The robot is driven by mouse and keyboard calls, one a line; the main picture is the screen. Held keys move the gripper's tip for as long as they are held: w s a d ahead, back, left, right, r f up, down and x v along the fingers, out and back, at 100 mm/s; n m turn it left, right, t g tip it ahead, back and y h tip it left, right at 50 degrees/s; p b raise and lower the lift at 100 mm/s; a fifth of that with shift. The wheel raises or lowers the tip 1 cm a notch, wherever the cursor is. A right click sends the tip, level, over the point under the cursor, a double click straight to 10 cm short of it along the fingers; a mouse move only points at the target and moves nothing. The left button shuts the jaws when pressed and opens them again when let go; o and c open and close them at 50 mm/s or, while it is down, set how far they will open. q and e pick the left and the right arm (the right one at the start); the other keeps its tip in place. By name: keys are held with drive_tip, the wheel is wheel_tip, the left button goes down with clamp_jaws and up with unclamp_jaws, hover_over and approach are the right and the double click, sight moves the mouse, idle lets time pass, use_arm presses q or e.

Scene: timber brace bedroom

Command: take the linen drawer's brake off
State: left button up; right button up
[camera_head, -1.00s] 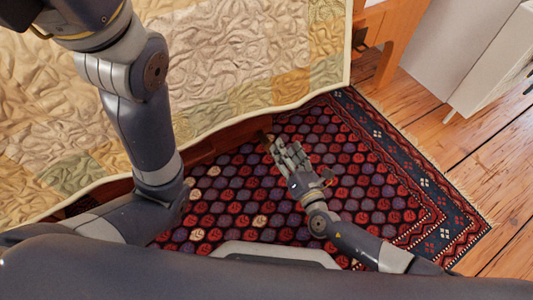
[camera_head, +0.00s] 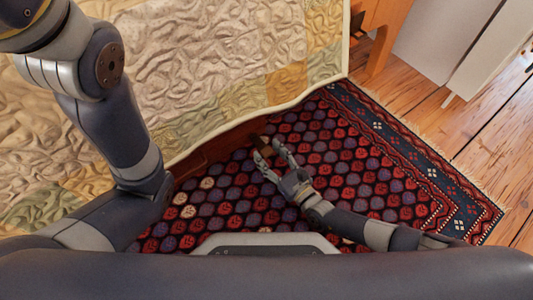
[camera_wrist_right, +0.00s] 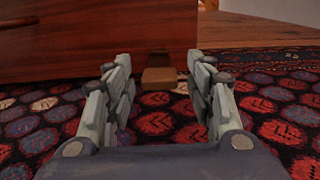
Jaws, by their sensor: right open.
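The linen drawer (camera_wrist_right: 90,40) is a reddish-brown wooden front at the rug, under the bed's edge; a strip of it (camera_head: 215,147) shows in the head view. In the right wrist view a small light-brown wooden block (camera_wrist_right: 158,78), seemingly the brake, sits low at the drawer front, with a darker piece just above it. My right gripper (camera_head: 268,146) is open and low over the rug, pointing at the drawer. In the wrist view its fingers (camera_wrist_right: 157,68) stand either side of the block, apparently short of it. My left arm shows, but its gripper is out of frame.
A quilted bed (camera_head: 220,55) overhangs the drawer. A patterned red and dark-blue rug (camera_head: 385,165) covers the floor in front. A wooden post (camera_head: 382,45) and a pale cabinet (camera_head: 435,45) stand at the upper right, by bare floorboards (camera_head: 470,120).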

drive_tip(key=shift+x, duration=0.8)
clamp_jaws()
drive_tip(key=shift+r, duration=0.1)
